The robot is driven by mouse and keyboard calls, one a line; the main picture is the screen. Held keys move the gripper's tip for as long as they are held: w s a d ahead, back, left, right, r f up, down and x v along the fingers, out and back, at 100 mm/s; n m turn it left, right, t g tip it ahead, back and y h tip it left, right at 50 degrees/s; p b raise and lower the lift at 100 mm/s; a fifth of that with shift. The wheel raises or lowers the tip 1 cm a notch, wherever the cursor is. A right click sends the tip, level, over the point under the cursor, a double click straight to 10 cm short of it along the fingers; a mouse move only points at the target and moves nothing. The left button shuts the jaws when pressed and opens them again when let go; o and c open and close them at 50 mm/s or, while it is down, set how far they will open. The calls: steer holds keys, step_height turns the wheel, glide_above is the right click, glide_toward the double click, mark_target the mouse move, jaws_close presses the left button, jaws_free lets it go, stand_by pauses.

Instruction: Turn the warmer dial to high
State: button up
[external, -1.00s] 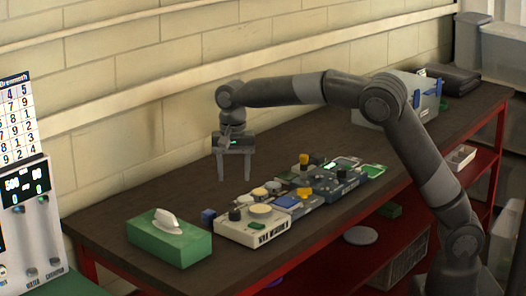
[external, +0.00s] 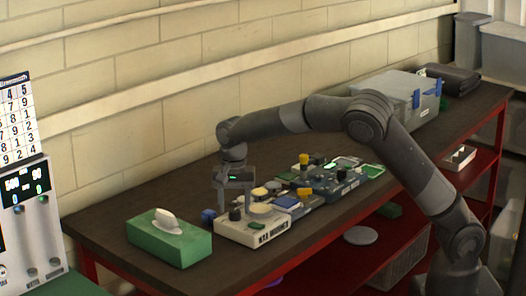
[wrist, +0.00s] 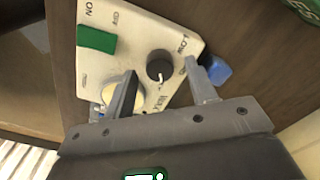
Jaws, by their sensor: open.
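The warmer is a white box (external: 252,232) near the bench's front edge, with a dark round dial (external: 235,214) on top. In the wrist view the dial (wrist: 160,66) has a white mark on its lower side. The word LOW is printed at its upper right, and lettering below it is partly hidden by a finger. A green switch (wrist: 96,39) sits by the ON and OFF labels. My gripper (external: 235,206) is open just above the dial. In the wrist view its fingers (wrist: 160,70) stand either side of the dial; contact cannot be told.
A green tissue box (external: 168,240) stands left of the warmer, with a small blue object (external: 208,216) between them. A cream disc (external: 260,209) is close beside the dial. Other control boxes (external: 308,190) stand to the right.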

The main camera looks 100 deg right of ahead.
steer(key=shift+f, duration=0.65)
steer(key=c, duration=1)
steer(key=shift+n, duration=0.6)
steer(key=o, duration=1)
